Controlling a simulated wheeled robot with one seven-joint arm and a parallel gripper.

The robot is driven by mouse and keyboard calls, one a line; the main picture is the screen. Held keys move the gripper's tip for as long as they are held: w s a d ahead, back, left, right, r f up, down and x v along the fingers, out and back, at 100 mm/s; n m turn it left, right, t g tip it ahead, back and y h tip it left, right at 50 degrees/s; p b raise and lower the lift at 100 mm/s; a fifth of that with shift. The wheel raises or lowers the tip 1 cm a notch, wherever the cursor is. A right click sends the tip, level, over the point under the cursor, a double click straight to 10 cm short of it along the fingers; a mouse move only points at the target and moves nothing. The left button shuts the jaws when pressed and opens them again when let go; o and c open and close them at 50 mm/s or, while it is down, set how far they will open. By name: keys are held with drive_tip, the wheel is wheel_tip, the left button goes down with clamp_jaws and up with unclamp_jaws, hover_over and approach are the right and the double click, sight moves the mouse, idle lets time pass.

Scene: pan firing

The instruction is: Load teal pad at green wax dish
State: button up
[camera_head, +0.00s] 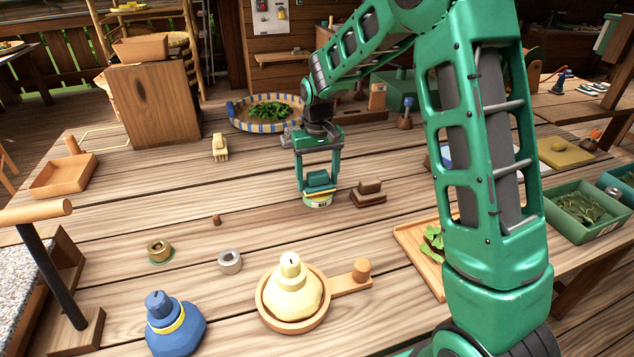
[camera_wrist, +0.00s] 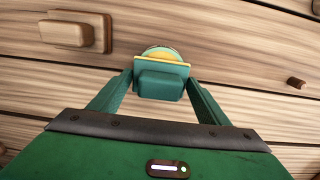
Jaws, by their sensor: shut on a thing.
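The teal pad (camera_head: 319,180) is a small teal block with a yellow layer under it. It also shows in the wrist view (camera_wrist: 160,83), between the two fingers. My gripper (camera_head: 319,186) is shut on the teal pad and points straight down. A low round dish with a pale, greenish side (camera_head: 319,201) is directly under the pad on the table, which fits the green wax dish. In the wrist view its rim (camera_wrist: 160,50) shows just past the yellow layer. The pad hides most of the dish's inside, and I cannot tell whether they touch.
A brown wooden block-shaped pad (camera_head: 368,194) lies close right of the dish. A cream brush (camera_head: 220,147) and a striped basket of leaves (camera_head: 268,112) stand farther back. Two metal rings, a blue weight (camera_head: 172,325) and a cream weight in a wooden pan (camera_head: 291,288) are in front.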

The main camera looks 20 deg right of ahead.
drive_tip(key=shift+r, duration=2.75)
